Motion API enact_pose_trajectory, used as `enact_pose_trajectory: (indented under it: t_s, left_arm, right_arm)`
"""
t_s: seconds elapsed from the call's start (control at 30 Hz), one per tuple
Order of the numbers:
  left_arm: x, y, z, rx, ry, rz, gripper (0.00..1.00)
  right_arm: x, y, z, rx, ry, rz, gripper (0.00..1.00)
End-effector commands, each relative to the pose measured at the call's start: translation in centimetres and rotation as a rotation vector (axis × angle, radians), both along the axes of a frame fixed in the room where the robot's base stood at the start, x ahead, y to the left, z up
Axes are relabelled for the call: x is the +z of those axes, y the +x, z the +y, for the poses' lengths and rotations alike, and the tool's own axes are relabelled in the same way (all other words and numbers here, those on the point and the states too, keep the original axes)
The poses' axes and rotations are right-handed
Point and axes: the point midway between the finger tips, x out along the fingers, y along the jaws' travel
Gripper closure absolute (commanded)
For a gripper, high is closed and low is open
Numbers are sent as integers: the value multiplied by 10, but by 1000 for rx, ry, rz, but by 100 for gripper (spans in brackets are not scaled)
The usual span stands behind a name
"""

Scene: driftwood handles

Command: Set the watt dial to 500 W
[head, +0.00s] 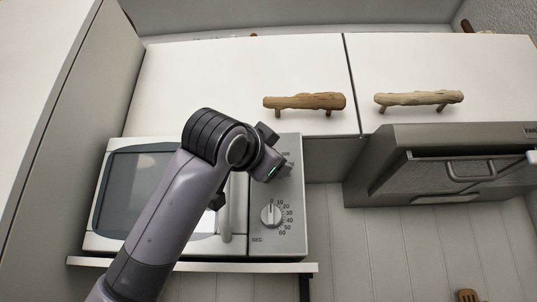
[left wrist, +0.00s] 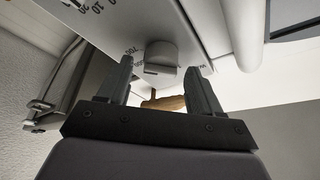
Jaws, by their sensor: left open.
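The microwave (head: 160,150) stands on a shelf, with a grey control panel (head: 262,243) on its right side. The watt dial (left wrist: 161,54), a grey round knob with a flat grip, shows in the left wrist view, with "700" printed beside it. In the head view my left gripper (head: 281,155) is at the upper part of the panel and largely covers that dial. In the left wrist view the left gripper (left wrist: 160,68) is open, with one finger on each side of the dial; I cannot tell whether they touch it. The dial's exact setting is unclear. My right gripper is not in view.
A lower timer dial (head: 271,214), marked 0 to 60 SEC, sits below on the panel. White cupboard doors with driftwood handles (head: 305,101) (head: 419,98) are above. A grey range hood (head: 430,165) is at the right. A tall cabinet side (head: 60,130) stands at the left.

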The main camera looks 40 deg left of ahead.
Motion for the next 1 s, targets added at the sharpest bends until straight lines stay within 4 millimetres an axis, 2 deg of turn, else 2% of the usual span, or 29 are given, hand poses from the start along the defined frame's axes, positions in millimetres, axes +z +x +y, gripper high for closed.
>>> enact_pose_trajectory:
  t_s: [0.07,0.23,0.27,0.67,1.0]
  left_arm:
    - [0,0,0,1,0,1,35]
    - [-1,0,0,0,0,1,87]
    - [-1,0,0,0,0,1,91]
    - [-3,1,-1,-2,-59,-32,91]
    - [-5,2,-3,-4,-275,-163,91]
  right_arm:
    - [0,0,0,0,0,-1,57]
    - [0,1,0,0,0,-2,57]
    - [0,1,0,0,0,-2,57]
    - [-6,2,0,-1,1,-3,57]
    - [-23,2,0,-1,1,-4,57]
